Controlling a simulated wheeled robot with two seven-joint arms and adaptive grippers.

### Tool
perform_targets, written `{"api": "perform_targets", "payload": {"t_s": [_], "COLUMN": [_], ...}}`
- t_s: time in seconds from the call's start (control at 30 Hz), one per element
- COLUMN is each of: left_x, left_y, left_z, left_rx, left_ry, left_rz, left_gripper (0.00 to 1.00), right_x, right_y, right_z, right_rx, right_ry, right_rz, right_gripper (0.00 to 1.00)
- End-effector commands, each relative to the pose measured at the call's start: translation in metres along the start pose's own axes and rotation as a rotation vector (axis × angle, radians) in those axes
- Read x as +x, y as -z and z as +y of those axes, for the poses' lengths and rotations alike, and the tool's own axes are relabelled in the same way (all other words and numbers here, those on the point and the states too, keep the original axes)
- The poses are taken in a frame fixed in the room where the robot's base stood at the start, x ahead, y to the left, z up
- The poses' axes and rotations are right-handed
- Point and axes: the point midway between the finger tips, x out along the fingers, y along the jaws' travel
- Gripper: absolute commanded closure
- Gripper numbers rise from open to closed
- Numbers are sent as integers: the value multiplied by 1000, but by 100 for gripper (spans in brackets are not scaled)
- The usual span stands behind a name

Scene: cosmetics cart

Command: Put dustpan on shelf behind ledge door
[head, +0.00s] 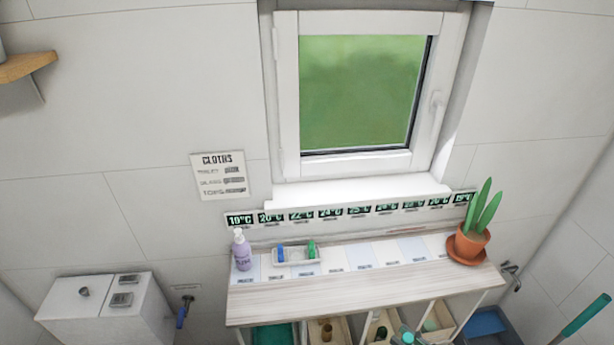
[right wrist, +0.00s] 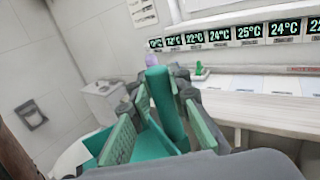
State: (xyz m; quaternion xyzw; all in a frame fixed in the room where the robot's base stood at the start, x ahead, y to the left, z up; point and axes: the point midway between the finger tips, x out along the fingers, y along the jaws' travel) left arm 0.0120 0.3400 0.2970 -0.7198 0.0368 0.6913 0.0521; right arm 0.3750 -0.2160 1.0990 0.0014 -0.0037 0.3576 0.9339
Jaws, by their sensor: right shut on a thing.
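My right gripper (right wrist: 162,98) is shut on the upright teal handle of the dustpan (right wrist: 168,112) in the right wrist view, with a green-padded finger on each side. The dustpan's teal pan shows low and left of the fingers, partly hidden by the gripper. In the head view, a small teal and grey part (head: 405,338), likely this gripper with the handle, shows at the bottom edge in front of the ledge. The wooden ledge (head: 350,297) runs below the window, with open compartments under it. I cannot make out a ledge door. My left gripper is not in view.
A lavender pump bottle (head: 242,251), a small tray (head: 297,262) with blue and green items and a potted plant (head: 470,240) stand on the ledge. A white cabinet (head: 105,305) is at left. A teal pole (head: 585,317) leans at right.

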Motion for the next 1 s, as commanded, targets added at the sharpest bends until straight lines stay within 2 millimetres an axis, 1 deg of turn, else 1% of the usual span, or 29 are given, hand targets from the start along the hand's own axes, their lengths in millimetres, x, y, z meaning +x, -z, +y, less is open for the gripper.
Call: {"api": "perform_targets", "payload": {"t_s": [0.23,0.37,0.53,0.6,0.7,0.8,1.0], "left_x": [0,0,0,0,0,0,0], "left_y": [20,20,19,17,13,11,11], "left_z": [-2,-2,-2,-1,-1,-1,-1], "left_rx": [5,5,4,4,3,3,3], "left_ry": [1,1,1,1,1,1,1], "left_rz": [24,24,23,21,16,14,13], "left_gripper": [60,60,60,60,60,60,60], "right_x": [5,8,18,22,29,36,43], "right_y": [27,48,84,97,111,120,126], "right_z": [-20,-31,-42,-43,-41,-38,-34], "right_rx": [2,4,9,9,7,5,-1], "right_ry": [143,244,428,504,595,660,726], "right_rz": [-11,-14,-12,-8,-2,3,9], "right_gripper": [100,100,100,100,100,100,100]}}
